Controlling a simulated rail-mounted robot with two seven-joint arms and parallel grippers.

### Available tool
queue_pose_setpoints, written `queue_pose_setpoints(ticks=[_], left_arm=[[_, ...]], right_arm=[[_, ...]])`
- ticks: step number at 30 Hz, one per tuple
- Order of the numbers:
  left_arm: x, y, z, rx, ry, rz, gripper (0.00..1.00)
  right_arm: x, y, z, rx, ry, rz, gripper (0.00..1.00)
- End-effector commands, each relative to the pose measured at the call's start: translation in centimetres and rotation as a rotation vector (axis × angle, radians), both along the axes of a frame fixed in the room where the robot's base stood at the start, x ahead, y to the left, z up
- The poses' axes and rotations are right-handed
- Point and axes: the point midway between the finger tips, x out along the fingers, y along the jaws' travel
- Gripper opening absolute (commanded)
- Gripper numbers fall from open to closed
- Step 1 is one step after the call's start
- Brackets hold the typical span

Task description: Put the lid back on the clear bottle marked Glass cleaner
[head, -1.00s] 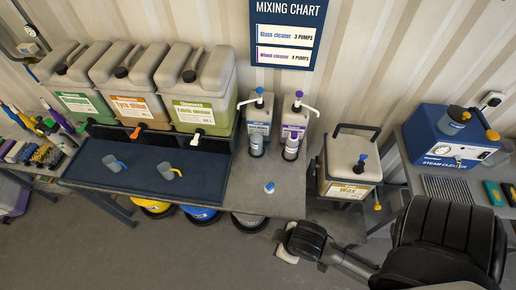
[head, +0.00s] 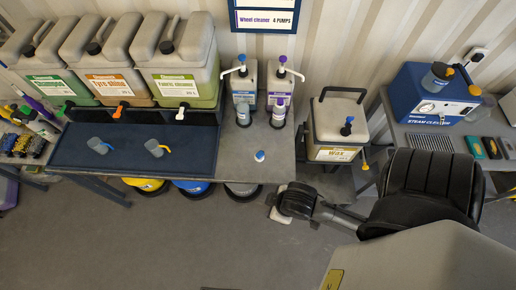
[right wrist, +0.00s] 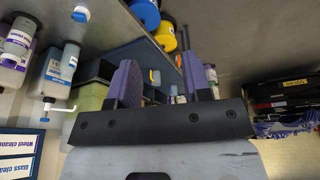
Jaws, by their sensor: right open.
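A small clear bottle (head: 243,115) with a blue-and-white label stands at the foot of the blue-labelled pump dispenser (head: 243,82); its print is too small to read. It also shows in the right wrist view (right wrist: 62,68). A small white-and-blue lid (head: 260,156) lies on the grey bench in front of it, near the front edge. It also appears at the top of the right wrist view (right wrist: 80,13). My right gripper (right wrist: 160,82) is open, with nothing between its purple fingers. In the head view its fingers are hidden; my right arm ends beyond the bench's front edge. My left gripper is out of view.
A purple-labelled bottle (head: 278,114) stands just right, before its own dispenser (head: 279,80). Two cups (head: 99,145) stand on the dark blue mat (head: 125,165), left. The wax container (head: 338,125) stands right of the bench. Bare bench surrounds the lid.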

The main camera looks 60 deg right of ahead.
Motion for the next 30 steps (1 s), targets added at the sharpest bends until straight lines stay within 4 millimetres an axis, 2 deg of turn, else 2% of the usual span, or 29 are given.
queue_pose_setpoints(ticks=[2, 11, 20, 23, 26, 30], left_arm=[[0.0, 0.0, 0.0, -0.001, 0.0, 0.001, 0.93], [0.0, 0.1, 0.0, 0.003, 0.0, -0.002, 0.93], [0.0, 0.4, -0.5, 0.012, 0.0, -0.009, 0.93], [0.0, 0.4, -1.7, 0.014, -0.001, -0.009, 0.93], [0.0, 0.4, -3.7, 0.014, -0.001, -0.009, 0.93], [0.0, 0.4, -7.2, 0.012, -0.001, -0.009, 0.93]], right_arm=[[0.0, 0.0, 0.0, 0.0, 0.0, 0.0, 0.53], [0.0, 0.1, 0.0, 0.005, 0.0, -0.004, 0.81], [0.6, 0.2, -0.1, 0.009, -0.016, -0.007, 0.81], [2.2, 0.2, -0.6, 0.008, -0.056, -0.006, 0.81], [5.2, 0.0, -0.9, 0.002, -0.13, -0.001, 0.81], [10.5, -0.7, -0.6, -0.027, -0.276, 0.014, 0.81]])
